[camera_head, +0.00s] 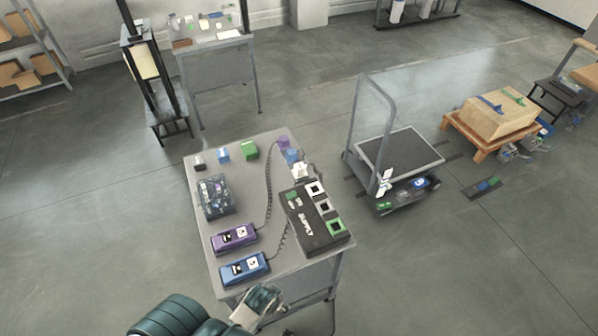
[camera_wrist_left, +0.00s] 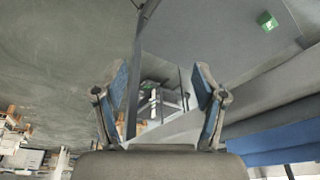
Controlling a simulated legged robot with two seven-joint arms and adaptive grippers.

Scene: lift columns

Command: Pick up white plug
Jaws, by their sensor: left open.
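A small block with a white top and dark side (camera_head: 199,163) stands at the back left of the grey table (camera_head: 200,205); it looks like the white plug, but it is too small to be sure. A blue block (camera_head: 223,155) and a green block (camera_head: 249,150) stand in a row to its right. My left gripper (camera_head: 262,303) is at the table's front edge, far from the white-topped block. In the left wrist view the gripper (camera_wrist_left: 160,105) is open, with nothing between its fingers. The right gripper is not in view.
A black supply box (camera_head: 318,236) with sockets stands at the table's right, a small white object (camera_head: 301,171) behind it. Corded purple (camera_head: 234,238) and blue (camera_head: 244,269) units lie at the front. A trolley (camera_head: 400,152) stands to the right.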

